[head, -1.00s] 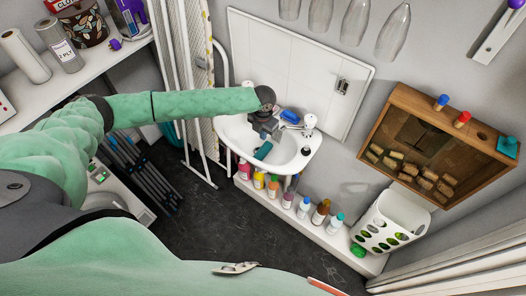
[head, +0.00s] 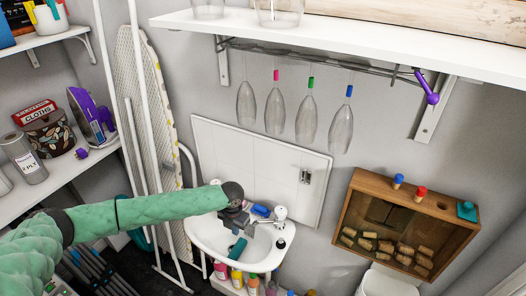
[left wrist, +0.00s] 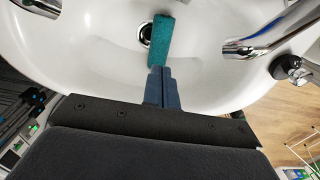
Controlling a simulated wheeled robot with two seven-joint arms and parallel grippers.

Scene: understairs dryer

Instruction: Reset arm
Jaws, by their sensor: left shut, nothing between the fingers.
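My left arm, in a green sleeve, reaches in from the left of the head view. My left gripper (head: 240,222) hangs over the white sink (head: 205,238). Its fingers are closed together and hold nothing, as the left wrist view shows (left wrist: 160,84). A teal sponge (head: 238,248) lies in the basin beyond the fingertips. It also shows in the left wrist view (left wrist: 161,42), beside the drain. I cannot tell whether the fingertips touch it. My right gripper is not in view.
A chrome faucet (left wrist: 262,35) is close to the gripper. A blue item (head: 260,210) lies on the sink's back rim. An ironing board (head: 150,110) stands left. A wooden box with corks (head: 455,240) hangs right. Bottles (head: 222,270) stand below the sink, and stemmed glasses (head: 277,108) hang above.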

